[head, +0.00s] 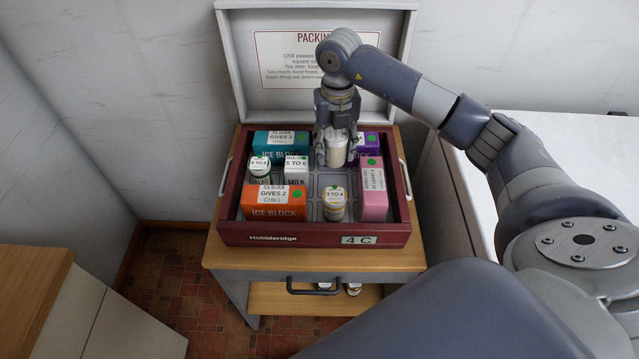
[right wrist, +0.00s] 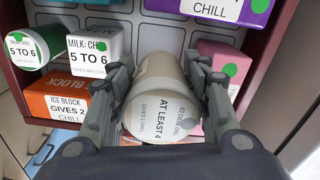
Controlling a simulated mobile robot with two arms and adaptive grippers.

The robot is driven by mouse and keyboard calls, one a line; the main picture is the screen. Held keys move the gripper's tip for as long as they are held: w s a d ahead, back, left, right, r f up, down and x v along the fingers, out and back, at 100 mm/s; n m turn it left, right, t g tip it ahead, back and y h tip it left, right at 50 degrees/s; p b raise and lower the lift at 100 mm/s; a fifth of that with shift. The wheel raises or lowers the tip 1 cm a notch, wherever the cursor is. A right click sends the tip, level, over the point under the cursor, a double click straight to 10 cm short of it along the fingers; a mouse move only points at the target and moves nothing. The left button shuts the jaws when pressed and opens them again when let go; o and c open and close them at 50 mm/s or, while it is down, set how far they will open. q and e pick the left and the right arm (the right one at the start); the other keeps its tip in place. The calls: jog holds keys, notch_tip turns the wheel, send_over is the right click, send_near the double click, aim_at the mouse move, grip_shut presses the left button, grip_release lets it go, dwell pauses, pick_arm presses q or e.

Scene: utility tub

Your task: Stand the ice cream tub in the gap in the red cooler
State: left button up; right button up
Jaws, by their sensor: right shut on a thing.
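The ice cream tub (head: 336,151) is cream-coloured, with a label on its lid reading "AT LEAST 4" in the right wrist view (right wrist: 163,112). My right gripper (head: 336,160) is shut on the tub's sides, with one finger on each side in the right wrist view (right wrist: 160,72). It holds the tub over the back middle of the red cooler (head: 290,234). Bare grey cells of the cooler's divided floor show in front of the tub; its underside and the floor directly beneath are hidden. My left gripper is not in view.
In the cooler stand a teal ice block (head: 270,141), milk carton (head: 297,170), green-topped jar (head: 260,166), orange ice block (head: 273,208), a round pot (head: 334,207), pink box (head: 374,198) and purple block (head: 370,142). The raised lid (head: 235,60) stands behind.

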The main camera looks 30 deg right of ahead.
aim_at(335, 142)
notch_tip(335, 142, down, 10)
jog(key=shift+r+p, duration=0.25)
jog(key=shift+p, duration=0.15)
jog(key=shift+f, duration=0.1)
jog(key=o, duration=1.3)
jog(key=shift+c, duration=0.2)
notch_tip(335, 142, up, 12)
jog(key=shift+r+b, duration=0.15)
jog(key=shift+b, duration=0.45)
